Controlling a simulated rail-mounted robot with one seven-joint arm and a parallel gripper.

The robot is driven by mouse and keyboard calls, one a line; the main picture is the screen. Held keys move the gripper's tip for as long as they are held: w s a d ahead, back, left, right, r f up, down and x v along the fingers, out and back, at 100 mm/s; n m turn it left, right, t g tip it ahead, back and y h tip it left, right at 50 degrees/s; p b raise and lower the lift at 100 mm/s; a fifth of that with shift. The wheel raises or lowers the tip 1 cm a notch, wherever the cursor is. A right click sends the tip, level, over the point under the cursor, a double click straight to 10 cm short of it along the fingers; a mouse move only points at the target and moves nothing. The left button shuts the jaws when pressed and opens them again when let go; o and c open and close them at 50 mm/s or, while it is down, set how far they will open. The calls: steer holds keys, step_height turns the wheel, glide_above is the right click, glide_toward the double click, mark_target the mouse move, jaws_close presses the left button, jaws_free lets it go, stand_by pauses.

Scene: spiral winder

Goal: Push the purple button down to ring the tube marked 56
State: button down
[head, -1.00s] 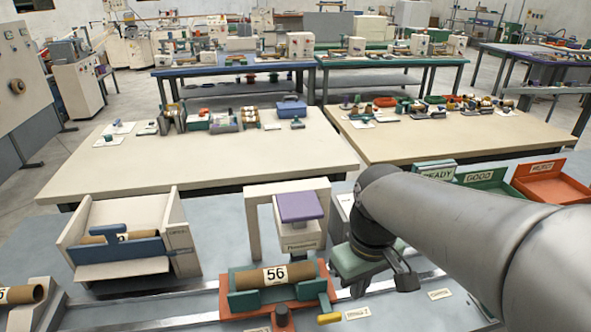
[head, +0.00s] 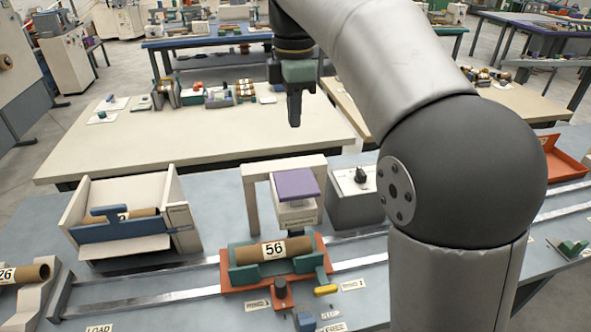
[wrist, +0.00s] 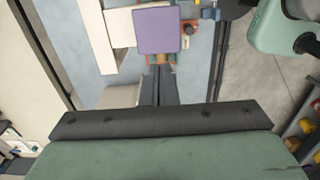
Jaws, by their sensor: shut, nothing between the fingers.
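The purple button (head: 296,184) is a flat square pad on top of a white press head under a pale arch. It stands up and is not touched. It also shows in the wrist view (wrist: 158,30), beyond my fingertips. The brown tube marked 56 (head: 301,246) lies in a green cradle on an orange carriage (head: 228,275), just in front of and below the button. In the wrist view the button hides most of the tube. My gripper (head: 294,123) is shut and empty, pointing down, well above the button in the head view; it also shows in the wrist view (wrist: 161,72).
A grey box with a black knob (head: 358,186) stands right of the press. A white bin (head: 178,200) with a tube stands to the left. The carriage sits on metal rails (head: 130,290) with a yellow-ended handle (head: 326,289) in front. A red tray (head: 568,165) lies far right.

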mark_target(295, 185)
step_height(295, 185, down, 14)
stand_by(0.6)
steer(key=shift+f, duration=0.1)
step_height(295, 185, down, 4)
steer(key=shift+b, duration=1.2)
steer(key=shift+s+f, duration=0.25)
steer(key=shift+f, duration=0.15)
step_height(295, 185, up, 16)
steer(key=p, duration=0.3)
steer(key=shift+w+f, duration=0.15)
steer(key=shift+w, duration=0.05)
